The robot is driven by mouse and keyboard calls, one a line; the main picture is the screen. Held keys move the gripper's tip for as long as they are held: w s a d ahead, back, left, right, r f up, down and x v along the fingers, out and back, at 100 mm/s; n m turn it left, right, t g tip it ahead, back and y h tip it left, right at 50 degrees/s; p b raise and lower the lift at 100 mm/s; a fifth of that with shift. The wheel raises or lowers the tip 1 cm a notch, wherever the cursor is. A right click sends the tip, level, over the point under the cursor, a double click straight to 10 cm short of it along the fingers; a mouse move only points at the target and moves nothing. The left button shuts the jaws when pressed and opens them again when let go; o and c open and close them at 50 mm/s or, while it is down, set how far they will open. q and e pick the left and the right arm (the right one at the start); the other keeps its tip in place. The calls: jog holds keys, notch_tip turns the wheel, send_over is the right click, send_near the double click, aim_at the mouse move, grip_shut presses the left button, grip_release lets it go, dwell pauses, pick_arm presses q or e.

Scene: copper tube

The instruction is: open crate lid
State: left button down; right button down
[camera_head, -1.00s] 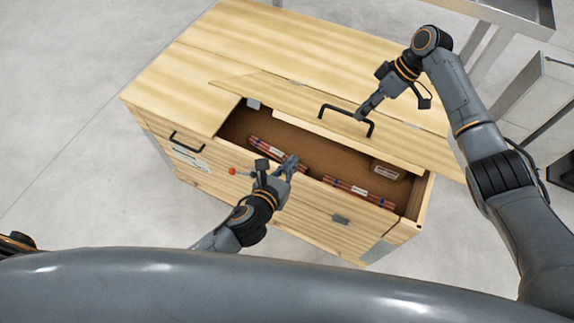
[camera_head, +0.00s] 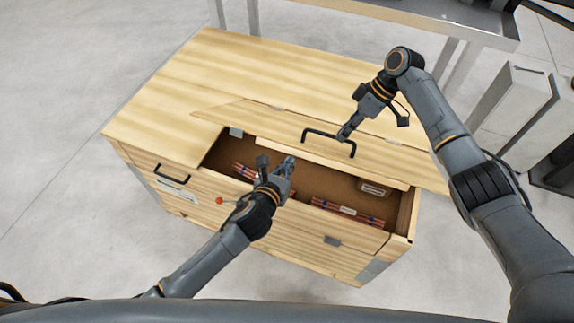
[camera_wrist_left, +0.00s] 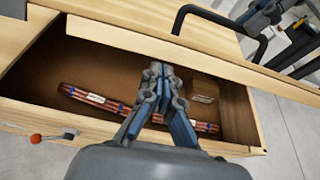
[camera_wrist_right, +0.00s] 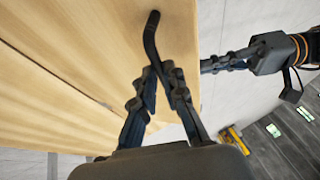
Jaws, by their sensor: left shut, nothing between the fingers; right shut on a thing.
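The wooden crate (camera_head: 180,202) has a partly raised lid panel (camera_head: 235,117) with a black bar handle (camera_head: 318,132), over an open front gap. My right gripper (camera_head: 347,133) is shut on the handle near its right end; the handle also shows between its fingers in the right wrist view (camera_wrist_right: 151,30). My left gripper (camera_head: 288,163) is shut and empty. Its fingertips (camera_wrist_left: 158,72) are over the gap, near the lid's underside; I cannot tell whether they touch it. Copper tube bundles (camera_head: 349,212) lie inside, partly hidden behind my left gripper.
A small brown box (camera_head: 374,188) sits inside the crate at the right. A metal table (camera_head: 400,18) stands behind. The floor at left is clear.

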aim_at(293, 150)
pick_arm(q)
jog(key=shift+w+d+r, duration=0.1)
jog(key=shift+w+r, duration=0.2)
jog(key=shift+r, duration=0.25)
jog(key=shift+w+r, duration=0.3)
jog(key=shift+r, duration=0.25)
pick_arm(e)
jog(key=shift+w+d, duration=0.1)
pick_arm(q)
jog(key=shift+w+d+r, duration=0.15)
jog(key=shift+r, duration=0.15)
pick_arm(e)
jog(key=shift+s+f, duration=0.2)
jog(key=shift+f, duration=0.05)
jog(key=c, duration=1.7)
grip_release()
pick_arm(q)
jog(key=shift+w+f, duration=0.1)
pick_arm(e)
jog(key=o, duration=0.3)
jog(key=shift+w+f, duration=0.1)
pick_arm(q)
jog(key=shift+f, duration=0.1)
pick_arm(e)
jog(key=shift+w, duration=0.1)
